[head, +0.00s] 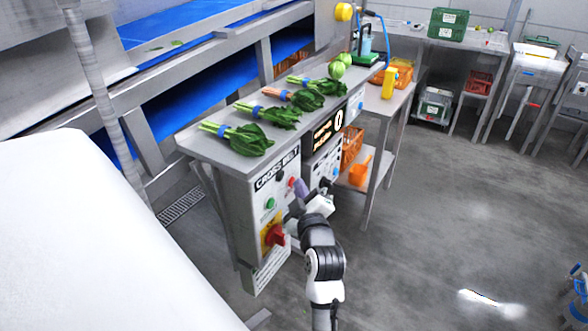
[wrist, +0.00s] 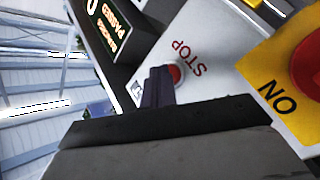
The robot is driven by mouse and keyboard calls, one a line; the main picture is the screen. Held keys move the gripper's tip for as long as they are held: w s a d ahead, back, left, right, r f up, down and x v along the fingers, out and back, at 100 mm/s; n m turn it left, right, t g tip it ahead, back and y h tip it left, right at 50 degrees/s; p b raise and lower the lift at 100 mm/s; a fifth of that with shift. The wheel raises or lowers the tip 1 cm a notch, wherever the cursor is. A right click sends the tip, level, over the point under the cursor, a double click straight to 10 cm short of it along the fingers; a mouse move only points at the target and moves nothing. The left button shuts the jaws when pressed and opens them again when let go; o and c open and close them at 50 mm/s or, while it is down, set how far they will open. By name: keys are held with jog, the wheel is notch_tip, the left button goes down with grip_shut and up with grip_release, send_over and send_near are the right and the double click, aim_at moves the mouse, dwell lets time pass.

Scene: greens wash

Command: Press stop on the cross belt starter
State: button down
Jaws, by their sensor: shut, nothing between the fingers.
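The cross belt starter is a grey box with a white panel (head: 262,214) on the end of the bench, labelled CROSS BELT in the head view. Its red stop button (head: 291,182) sits at the panel's upper right, above and right of a green button (head: 270,204). My gripper (head: 299,188) is shut and empty, with its fingertips right at the stop button. In the wrist view, the stop button (wrist: 174,73) shows beside the STOP lettering, partly hidden by my dark fingers (wrist: 158,82). I cannot tell whether they touch it.
A red rotary switch on a yellow plate (head: 273,235) sits low on the same panel, close to my wrist. A black display (head: 327,131) stands to the right. Bundles of greens (head: 240,138) lie on the bench top.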

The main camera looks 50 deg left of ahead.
jog(key=shift+d, duration=0.1)
dwell(0.3)
jog(key=shift+w+d+b, duration=0.15)
jog(key=shift+d+b, duration=0.3)
jog(key=shift+d, duration=0.2)
jog(key=d+b, duration=0.1)
jog(key=d, duration=0.1)
jog(key=w+d+b, duration=0.1)
jog(key=d, duration=0.2)
jog(key=shift+w, duration=0.1)
dwell(0.8)
